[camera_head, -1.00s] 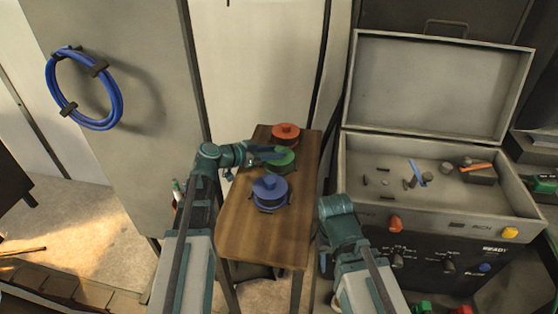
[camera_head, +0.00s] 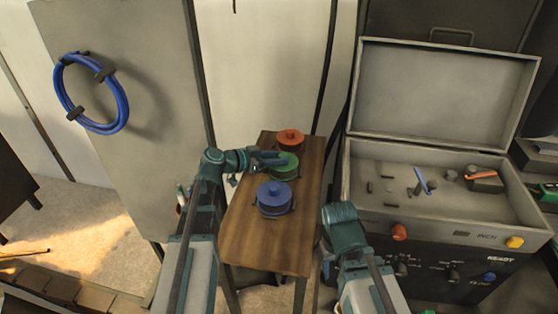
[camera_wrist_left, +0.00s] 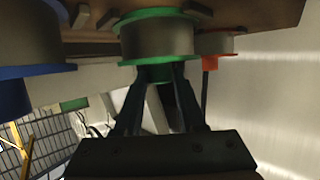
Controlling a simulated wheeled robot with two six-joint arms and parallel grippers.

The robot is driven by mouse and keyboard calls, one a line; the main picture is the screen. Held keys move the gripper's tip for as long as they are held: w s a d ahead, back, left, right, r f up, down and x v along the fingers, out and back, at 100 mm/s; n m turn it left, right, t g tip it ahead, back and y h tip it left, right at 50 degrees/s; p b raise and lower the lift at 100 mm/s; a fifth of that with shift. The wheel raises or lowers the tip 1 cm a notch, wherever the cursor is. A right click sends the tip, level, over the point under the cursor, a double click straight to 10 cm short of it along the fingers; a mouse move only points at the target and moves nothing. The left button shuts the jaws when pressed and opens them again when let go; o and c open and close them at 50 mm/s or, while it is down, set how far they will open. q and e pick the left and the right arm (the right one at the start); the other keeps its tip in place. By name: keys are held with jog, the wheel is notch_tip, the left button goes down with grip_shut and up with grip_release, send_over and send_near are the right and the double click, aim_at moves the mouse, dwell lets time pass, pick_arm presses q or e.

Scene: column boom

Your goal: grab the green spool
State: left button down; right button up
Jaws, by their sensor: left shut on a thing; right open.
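The green spool (camera_head: 284,168) stands on the wooden table between the red-orange and blue spools. My left gripper (camera_head: 268,160) reaches it from the left. In the left wrist view the green spool (camera_wrist_left: 158,40) has green flanges and a grey middle, and the fingers of my left gripper (camera_wrist_left: 158,75) are shut on its green hub end. The spool appears to be still at its place on the table. My right arm (camera_head: 345,235) is folded at the right of the table; its fingertips are hidden, so I cannot see what lies between them.
The blue spool (camera_head: 274,198) stands nearer and the red-orange spool (camera_head: 290,138) farther on the wooden table (camera_head: 265,245). An open grey case (camera_head: 440,205) with small tools stands at the right. A blue cable coil (camera_head: 120,110) hangs on the grey panel at the left.

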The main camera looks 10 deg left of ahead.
notch_tip(320, 180, up, 10)
jog(key=p, duration=0.9)
jog(key=shift+p, duration=0.35)
